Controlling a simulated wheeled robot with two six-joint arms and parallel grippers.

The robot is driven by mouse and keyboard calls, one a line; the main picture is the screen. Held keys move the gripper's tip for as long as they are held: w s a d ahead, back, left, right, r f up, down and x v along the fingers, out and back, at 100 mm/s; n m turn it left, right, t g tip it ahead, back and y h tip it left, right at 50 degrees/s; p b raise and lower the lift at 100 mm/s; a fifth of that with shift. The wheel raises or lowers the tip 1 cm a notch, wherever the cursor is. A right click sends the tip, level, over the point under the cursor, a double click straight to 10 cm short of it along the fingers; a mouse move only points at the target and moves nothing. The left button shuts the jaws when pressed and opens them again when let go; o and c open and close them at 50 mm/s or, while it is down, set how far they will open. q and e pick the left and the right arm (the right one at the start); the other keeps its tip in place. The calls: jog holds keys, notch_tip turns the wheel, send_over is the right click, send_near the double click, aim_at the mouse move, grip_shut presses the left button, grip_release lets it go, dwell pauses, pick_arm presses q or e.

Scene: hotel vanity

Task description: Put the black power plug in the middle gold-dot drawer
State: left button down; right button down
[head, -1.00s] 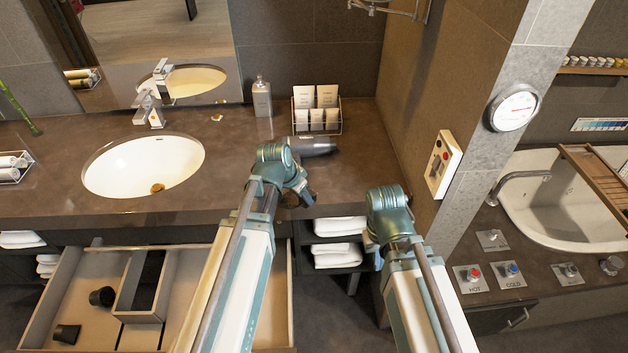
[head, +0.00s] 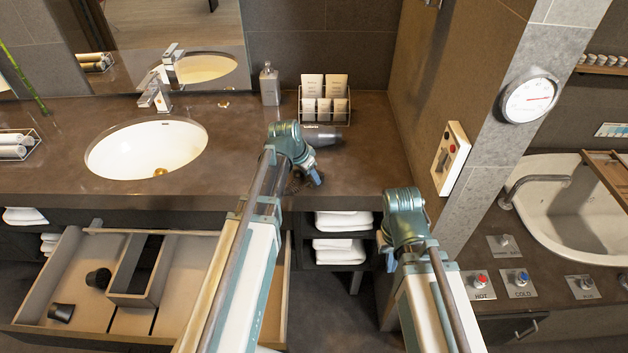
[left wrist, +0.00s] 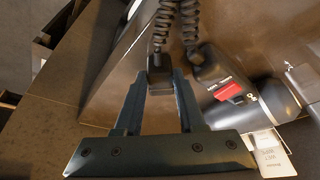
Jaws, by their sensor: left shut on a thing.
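The black power plug (left wrist: 160,76) is between the fingertips of my left gripper (left wrist: 162,84) in the left wrist view, with a coiled black cord running up from it. In the head view my left gripper (head: 312,179) is over the front part of the counter, just in front of the dark hair dryer (head: 322,137); the plug is too small to make out there. An open drawer (head: 190,283) is below the counter at lower left; I see no gold dot on it. My right gripper (head: 385,245) is mostly hidden by its own wrist, right of the shelves.
The drawer holds a dark divider box (head: 133,272) and two black cup-like pieces (head: 98,278). The sink (head: 147,149) is above it. A rack of cards (head: 325,108) and a bottle (head: 269,86) stand behind the dryer. Towels (head: 340,221) fill open shelves. A wall (head: 430,90) bounds the counter's right.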

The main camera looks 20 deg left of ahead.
pick_arm(q)
jog(key=shift+a+r, duration=0.1)
jog(key=shift+f, duration=0.25)
jog(key=c, duration=0.8)
grip_release()
jog(key=shift+r, duration=0.1)
jog(key=shift+r, duration=0.15)
